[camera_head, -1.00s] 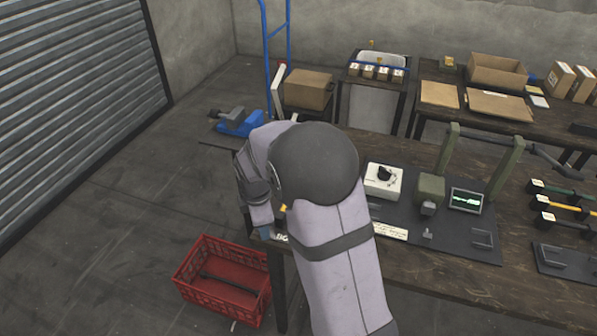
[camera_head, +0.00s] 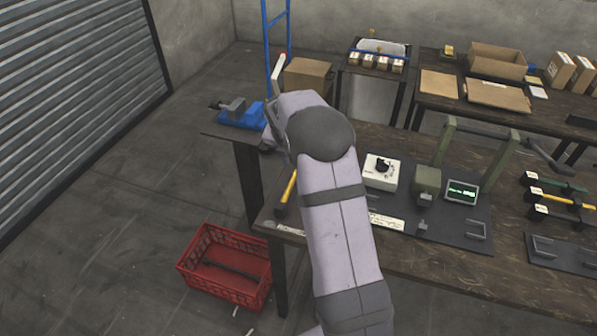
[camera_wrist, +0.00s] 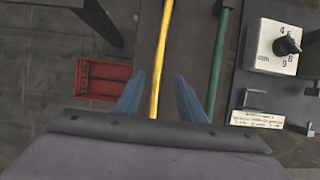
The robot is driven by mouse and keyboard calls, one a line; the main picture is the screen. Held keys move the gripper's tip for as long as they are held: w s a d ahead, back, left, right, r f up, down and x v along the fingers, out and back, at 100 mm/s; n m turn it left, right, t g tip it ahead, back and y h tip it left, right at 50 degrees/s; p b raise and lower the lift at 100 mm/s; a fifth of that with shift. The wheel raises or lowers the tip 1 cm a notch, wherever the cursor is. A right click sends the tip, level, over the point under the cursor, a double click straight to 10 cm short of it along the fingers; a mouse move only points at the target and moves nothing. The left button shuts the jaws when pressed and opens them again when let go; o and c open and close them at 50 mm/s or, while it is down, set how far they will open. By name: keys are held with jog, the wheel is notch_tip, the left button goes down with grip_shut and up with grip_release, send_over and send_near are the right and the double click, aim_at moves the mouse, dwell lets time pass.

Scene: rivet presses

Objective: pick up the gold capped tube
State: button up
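A gold-yellow tube (camera_wrist: 161,55) runs lengthwise through the wrist view, between the two blue fingers of my gripper (camera_wrist: 158,97). The fingers are apart, and I see no clear contact with the tube. Its ends are out of that view or hidden. A yellow tube with a dark end (camera_head: 288,190) also shows at the bench's left end in the head view, partly hidden by my arm. A green tube (camera_wrist: 218,60) lies to the right of the gold one in the wrist view. My gripper is hidden behind my arm in the head view.
A red crate (camera_head: 225,265) stands on the floor left of the bench. A dial box (camera_head: 381,172) and a green press (camera_head: 428,185) stand to the right. Several capped tubes (camera_head: 565,201) lie farther right. A blue vise (camera_head: 240,115) sits on a stand behind.

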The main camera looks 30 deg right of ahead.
jog(key=shift+p+x, duration=0.9)
jog(key=shift+x, duration=2.35)
jog(key=shift+s, duration=0.1)
grip_shut()
